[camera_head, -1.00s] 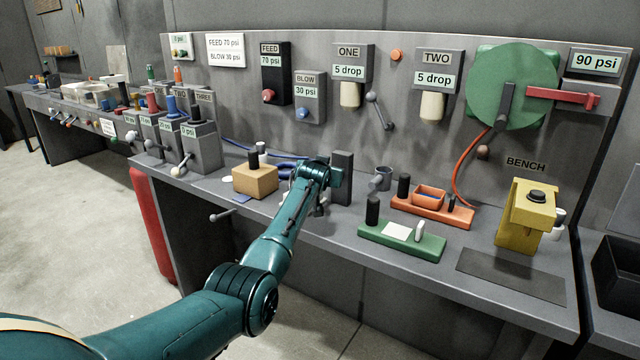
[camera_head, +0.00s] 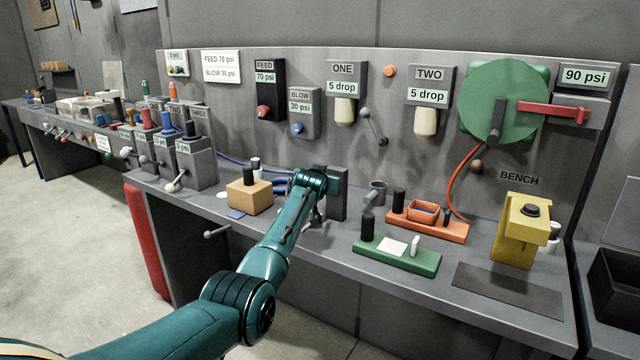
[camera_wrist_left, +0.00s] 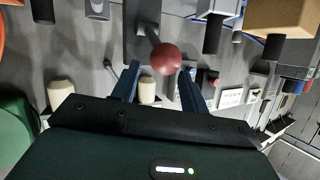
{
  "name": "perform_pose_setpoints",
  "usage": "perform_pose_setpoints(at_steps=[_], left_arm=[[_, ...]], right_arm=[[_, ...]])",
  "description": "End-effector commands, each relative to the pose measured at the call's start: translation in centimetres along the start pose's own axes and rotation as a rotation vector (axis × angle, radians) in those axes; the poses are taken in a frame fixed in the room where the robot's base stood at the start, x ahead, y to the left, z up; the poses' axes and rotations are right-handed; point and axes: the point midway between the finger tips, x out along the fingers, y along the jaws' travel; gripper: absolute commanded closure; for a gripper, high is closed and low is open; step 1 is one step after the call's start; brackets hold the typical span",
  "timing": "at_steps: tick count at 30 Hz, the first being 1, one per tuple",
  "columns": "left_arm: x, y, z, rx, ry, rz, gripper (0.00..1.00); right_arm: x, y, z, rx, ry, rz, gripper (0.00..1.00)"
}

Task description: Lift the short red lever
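A lever with a red ball knob (camera_wrist_left: 167,58) shows in the left wrist view, on a short grey stem from a dark plate. This plate appears to be the upright dark block (camera_head: 337,194) on the bench in the head view, where my arm hides the knob. My left gripper (camera_wrist_left: 160,72) is open. Its two blue fingers point at the knob, which lies between or just beyond their tips, nearer the right one; contact cannot be told. In the head view the left gripper (camera_head: 316,212) is mostly hidden behind its wrist. My right gripper is not in view.
A tan block (camera_head: 250,197) stands left of the hand. A grey cup (camera_head: 378,190), an orange fixture (camera_head: 430,227) and a green fixture (camera_head: 400,256) stand right. A longer red handle (camera_head: 550,110) sits by the green disc (camera_head: 495,85). A grey lever (camera_head: 214,233) projects from the bench front.

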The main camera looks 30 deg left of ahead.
Motion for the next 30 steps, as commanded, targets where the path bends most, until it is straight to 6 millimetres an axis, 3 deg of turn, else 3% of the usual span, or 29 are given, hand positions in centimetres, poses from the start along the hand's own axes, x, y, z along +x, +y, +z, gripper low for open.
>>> perform_pose_setpoints(at_steps=[3, 16, 30], left_arm=[[0.1, 0.0, 0.3, 0.001, -0.006, 0.000, 0.47], [-0.7, 0.1, 0.5, 0.001, -0.010, 0.000, 0.47], [-6.5, 0.1, 0.6, 0.002, -0.008, 0.001, 0.47]], right_arm=[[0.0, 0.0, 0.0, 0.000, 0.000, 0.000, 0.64], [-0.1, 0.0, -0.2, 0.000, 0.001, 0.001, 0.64], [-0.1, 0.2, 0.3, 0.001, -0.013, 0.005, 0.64]])
